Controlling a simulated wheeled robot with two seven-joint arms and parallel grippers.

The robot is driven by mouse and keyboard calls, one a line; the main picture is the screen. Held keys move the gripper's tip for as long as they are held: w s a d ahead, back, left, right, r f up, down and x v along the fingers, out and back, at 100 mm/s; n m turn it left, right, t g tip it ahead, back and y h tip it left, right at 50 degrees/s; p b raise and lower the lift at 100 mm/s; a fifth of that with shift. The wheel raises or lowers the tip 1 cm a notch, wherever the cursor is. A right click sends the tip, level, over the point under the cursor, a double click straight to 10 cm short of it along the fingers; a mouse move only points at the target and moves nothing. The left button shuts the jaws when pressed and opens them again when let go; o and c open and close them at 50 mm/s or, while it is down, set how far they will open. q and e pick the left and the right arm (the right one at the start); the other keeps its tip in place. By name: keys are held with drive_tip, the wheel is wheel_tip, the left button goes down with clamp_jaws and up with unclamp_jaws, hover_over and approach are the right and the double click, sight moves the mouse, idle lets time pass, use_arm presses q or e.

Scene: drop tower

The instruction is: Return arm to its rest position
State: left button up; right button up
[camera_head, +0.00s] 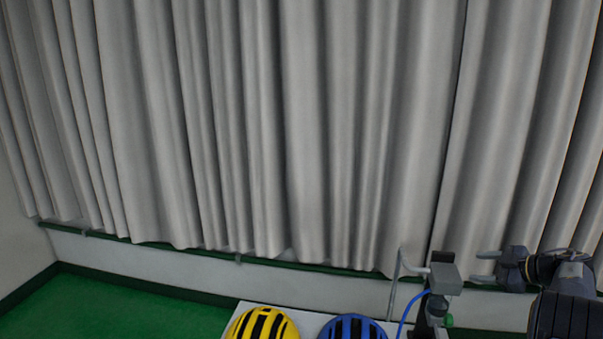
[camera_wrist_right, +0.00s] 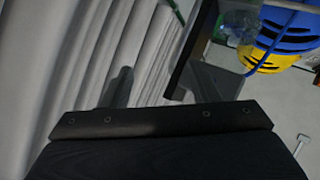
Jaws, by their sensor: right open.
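My right gripper (camera_head: 482,268) is at the right of the head view, its two grey fingers pointing left, parted, with nothing between them. It is held up in front of the curtain, to the right of a grey metal fixture (camera_head: 444,279). In the right wrist view its two dark fingers (camera_wrist_right: 160,88) stand apart with no object between them. My left gripper is not in view.
A white table (camera_head: 308,318) carries a yellow helmet (camera_head: 262,325) and a blue helmet (camera_head: 352,328), both cut off below. The blue helmet (camera_wrist_right: 292,30) and yellow helmet (camera_wrist_right: 268,60) also show in the wrist view. Grey curtains (camera_head: 300,130) hang behind; green floor (camera_head: 110,305) lies left.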

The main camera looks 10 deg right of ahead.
wheel_tip(320, 180, up, 17)
drive_tip(key=d+m+t+h, duration=0.2)
drive_tip(key=m+t+h, duration=0.5)
drive_tip(key=s+r+m+h, duration=0.4)
drive_tip(key=s+m+h, duration=0.1)
drive_tip(key=s+m, duration=0.1)
drive_tip(key=s+a+f+g+y, duration=0.3)
drive_tip(key=s+a+f, duration=0.4)
drive_tip(key=s+a, duration=0.3)
drive_tip(key=s+a+f+g+y+b, duration=0.1)
drive_tip(key=s+a+f+g+y, duration=0.2)
drive_tip(key=s+a, duration=0.7)
drive_tip(key=s+a+f+m+g+y, duration=0.1)
drive_tip(key=s+a+f+g+y, duration=0.2)
drive_tip(key=s+a+f+g, duration=0.3)
drive_tip(key=s+a+f, duration=0.2)
drive_tip(key=a+f, duration=0.1)
drive_tip(key=a, duration=0.2)
drive_tip(key=s+a+f, duration=0.2)
drive_tip(key=s+a, duration=0.1)
drive_tip(key=a, duration=0.3)
drive_tip(key=shift+f+b, duration=0.4)
